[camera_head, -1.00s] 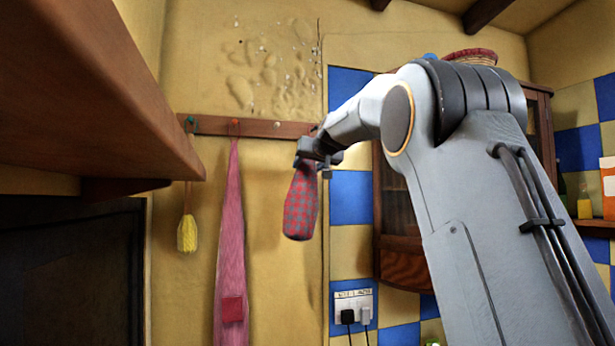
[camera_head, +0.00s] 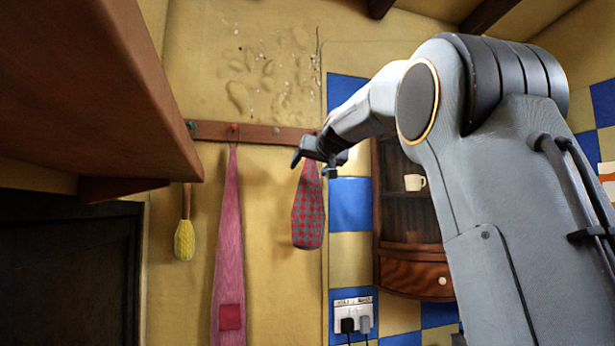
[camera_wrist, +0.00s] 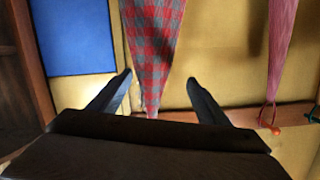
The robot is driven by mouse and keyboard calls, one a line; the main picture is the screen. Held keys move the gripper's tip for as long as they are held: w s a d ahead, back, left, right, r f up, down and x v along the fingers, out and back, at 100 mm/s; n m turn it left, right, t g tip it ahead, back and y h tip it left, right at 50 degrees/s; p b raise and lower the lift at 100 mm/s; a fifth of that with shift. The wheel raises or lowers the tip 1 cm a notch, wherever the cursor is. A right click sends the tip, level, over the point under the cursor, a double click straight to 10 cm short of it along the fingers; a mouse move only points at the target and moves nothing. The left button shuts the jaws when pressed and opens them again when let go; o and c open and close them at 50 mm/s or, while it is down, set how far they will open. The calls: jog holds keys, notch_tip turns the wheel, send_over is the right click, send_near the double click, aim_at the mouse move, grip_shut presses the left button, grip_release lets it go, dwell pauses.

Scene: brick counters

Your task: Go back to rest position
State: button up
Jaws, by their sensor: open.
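My gripper (camera_head: 314,156) is in front of the wooden hook rail on the yellow wall. In the wrist view my gripper (camera_wrist: 160,90) has its two dark fingers spread wide apart, with nothing clamped between them. A red and grey checked cloth (camera_head: 308,212) hangs on the wall just below and behind the gripper. In the wrist view the checked cloth (camera_wrist: 153,45) shows beyond the fingers, between them, and its narrow top reaches the rail. My gripper hides the cloth's top in the head view. My arm fills the right side of that view.
The hook rail (camera_head: 262,134) also holds a pink apron (camera_head: 228,260) and a yellow brush (camera_head: 184,239). A brown shelf (camera_head: 95,75) juts in at upper left. A wooden cabinet (camera_head: 412,277) holding a white mug (camera_head: 414,182) is behind my arm.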

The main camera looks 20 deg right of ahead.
jog(key=shift+b+v, duration=0.75)
jog(key=shift+v, duration=1.35)
jog(key=shift+f, duration=0.1)
jog(key=s+a+f+g, duration=0.2)
jog(key=s+f, duration=0.1)
jog(key=f, duration=1)
jog(key=s+a+f+g, duration=0.2)
jog(key=s+f+g, duration=0.15)
jog(key=f, duration=0.95)
jog(key=s+a+f+g, duration=0.2)
jog(key=s+f, duration=0.1)
jog(key=f, duration=1)
jog(key=s+a+f+n+g, duration=0.1)
jog(key=s+f+g, duration=0.2)
jog(key=s+f, duration=0.9)
jog(key=s+a+f+n+g, duration=0.1)
jog(key=s+a+f+g, duration=0.1)
jog(key=s+f, duration=1.1)
jog(key=s+g, duration=0.1)
jog(key=s, duration=0.4)
jog(key=shift+f+g+b, duration=0.35)
